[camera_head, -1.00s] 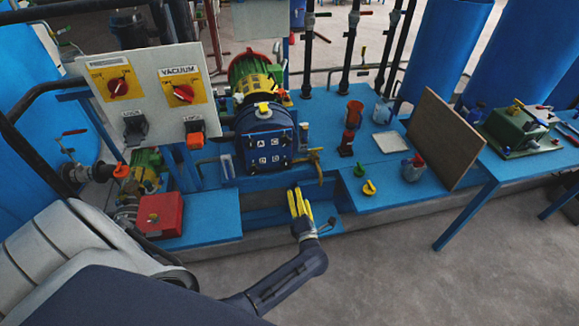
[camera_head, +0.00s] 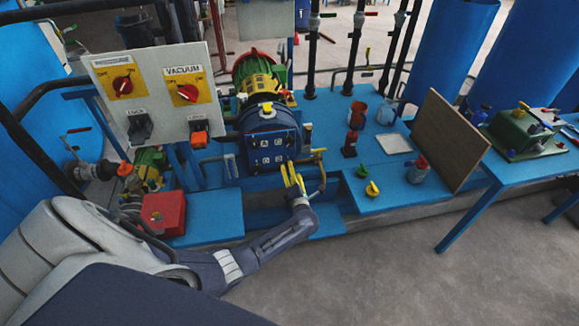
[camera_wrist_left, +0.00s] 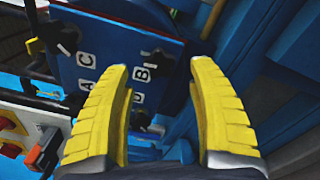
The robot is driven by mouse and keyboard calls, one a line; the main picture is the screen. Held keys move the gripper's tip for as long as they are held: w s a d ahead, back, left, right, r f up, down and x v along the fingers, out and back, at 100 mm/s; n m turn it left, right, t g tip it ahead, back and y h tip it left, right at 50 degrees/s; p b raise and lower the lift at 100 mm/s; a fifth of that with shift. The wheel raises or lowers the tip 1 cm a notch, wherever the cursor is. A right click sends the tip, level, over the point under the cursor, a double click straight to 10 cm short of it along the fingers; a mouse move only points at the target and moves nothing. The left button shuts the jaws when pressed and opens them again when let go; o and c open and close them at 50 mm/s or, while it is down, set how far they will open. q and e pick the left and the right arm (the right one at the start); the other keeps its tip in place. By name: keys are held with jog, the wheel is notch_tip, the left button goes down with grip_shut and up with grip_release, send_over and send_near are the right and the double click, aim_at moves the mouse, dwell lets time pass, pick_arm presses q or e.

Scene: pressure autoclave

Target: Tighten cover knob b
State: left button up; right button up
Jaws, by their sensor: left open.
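The blue square cover (camera_head: 271,149) closes the front of the autoclave and carries white letters. In the left wrist view the cover (camera_wrist_left: 118,45) fills the upper middle, with C and A at left and D and B near the centre. A dark knob (camera_wrist_left: 158,62) sits beside the B, between my fingers in that picture. My left gripper (camera_head: 291,173) is open and empty, just in front of the cover's lower right part. Its yellow fingers (camera_wrist_left: 160,85) stand apart on either side of the B side. I cannot tell whether they touch the cover.
A brass pipe (camera_head: 320,172) stands close to the right of my left gripper. A panel with red switches (camera_head: 155,90) rises at left, above a red box (camera_head: 163,213). A brown board (camera_head: 447,140) leans at right. The floor in front is clear.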

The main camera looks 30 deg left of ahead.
pick_arm(q)
jog(key=shift+x, duration=2)
jog(key=shift+c, duration=0.3)
